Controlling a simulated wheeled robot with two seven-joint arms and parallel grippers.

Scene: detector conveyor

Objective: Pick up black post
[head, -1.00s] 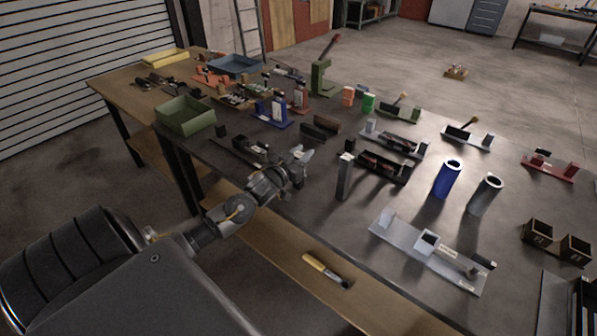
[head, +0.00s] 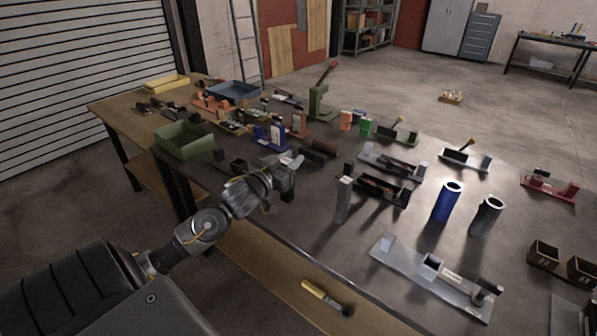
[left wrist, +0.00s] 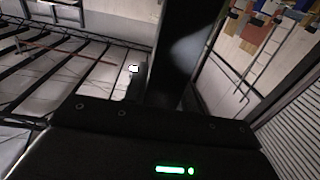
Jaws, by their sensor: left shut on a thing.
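My left gripper (head: 283,176) is above the near left part of the dark workbench in the head view. It is shut on a dark upright piece, the black post (head: 288,186), which shows small at the fingertips. In the left wrist view a long dark bar (left wrist: 178,60) rises from the gripper body and looks like the same post. The fingertips are partly hidden there, so the exact grip is unclear. My right gripper is in neither view.
A grey post (head: 343,199) stands just right of the gripper. A blue tube (head: 446,203) and a grey tube (head: 486,216) stand farther right. A green bin (head: 184,141) is at the left end. A yellow-handled brush (head: 325,298) lies on the lower shelf.

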